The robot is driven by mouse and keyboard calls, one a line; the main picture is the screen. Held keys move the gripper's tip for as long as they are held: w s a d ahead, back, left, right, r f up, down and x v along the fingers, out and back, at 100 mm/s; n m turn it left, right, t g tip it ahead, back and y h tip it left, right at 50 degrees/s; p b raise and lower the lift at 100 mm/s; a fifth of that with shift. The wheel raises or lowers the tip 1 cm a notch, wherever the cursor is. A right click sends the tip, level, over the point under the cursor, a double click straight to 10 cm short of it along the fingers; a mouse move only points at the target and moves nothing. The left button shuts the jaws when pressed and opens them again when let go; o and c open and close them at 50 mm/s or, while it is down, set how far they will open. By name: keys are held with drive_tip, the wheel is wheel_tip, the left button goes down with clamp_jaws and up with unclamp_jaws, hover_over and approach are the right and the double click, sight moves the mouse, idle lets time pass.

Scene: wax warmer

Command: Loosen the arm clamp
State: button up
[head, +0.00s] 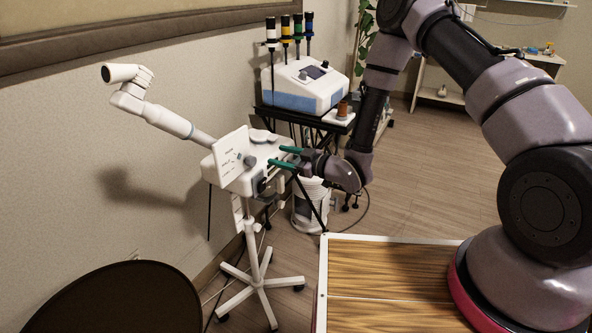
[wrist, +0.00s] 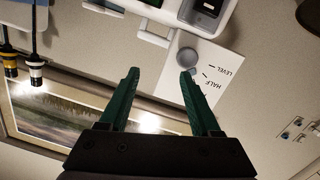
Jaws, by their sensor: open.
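A white wheeled stand (head: 254,250) carries a jointed white arm (head: 176,122) reaching up to the left. On its head is a white card (head: 231,157) with a grey round knob (head: 250,161), which looks like the arm clamp. In the wrist view the knob (wrist: 187,61) sits on the card (wrist: 222,68) marked "LEVEL" and "HALF". My gripper (head: 276,156) is open and empty, its green fingers pointing left toward the knob. In the wrist view the gripper (wrist: 160,74) has its right fingertip just below the knob; the knob is not between the fingers, and contact is not visible.
A white-and-blue machine (head: 305,86) stands on a black cart behind. A white bin-like cylinder (head: 311,205) stands on the floor beside the stand. A wooden-topped surface (head: 390,280) is in front, and a dark round seat (head: 110,298) at lower left.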

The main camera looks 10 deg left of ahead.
drive_tip(key=y, duration=0.2)
approach(254, 162)
drive_tip(key=shift+n+g, duration=0.3)
drive_tip(key=shift+n, duration=0.1)
drive_tip(key=shift+x, duration=4)
drive_tip(key=shift+w+a+r, duration=0.1)
drive_tip(key=shift+r, duration=0.05)
